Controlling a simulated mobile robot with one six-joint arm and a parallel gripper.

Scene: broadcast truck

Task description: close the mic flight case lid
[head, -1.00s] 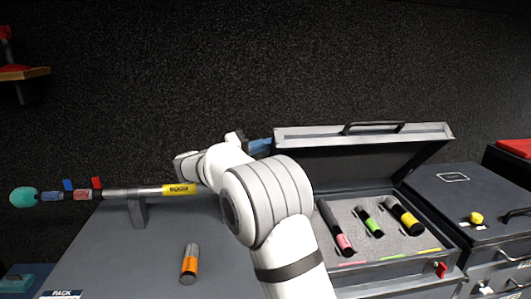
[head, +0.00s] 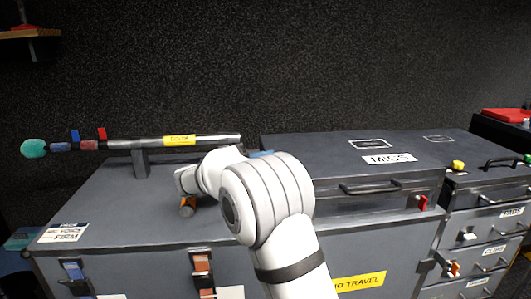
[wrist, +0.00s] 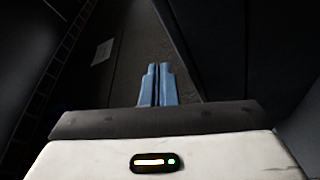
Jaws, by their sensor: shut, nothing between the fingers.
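The mic flight case is the dark grey case at the right of the head view, with its lid (head: 325,152) lying down flat over the case body. The lid's top carries a white MICS label, and its handle (head: 375,188) is on the front. A red latch (head: 421,203) sits at the front right corner. The mics inside are hidden. My gripper's blue fingers are together and empty in the wrist view (wrist: 157,75). In the head view a bit of blue shows by the lid's left edge, mostly hidden behind my arm; I cannot tell whether it touches the lid.
A boom pole (head: 215,140) rests on a stand (head: 140,163) at the left. An orange-banded cylinder (head: 188,208) is partly covered by my arm. A drawer unit (head: 490,235) with a yellow knob (head: 457,166) stands at the right. The worktop's left part is fairly clear.

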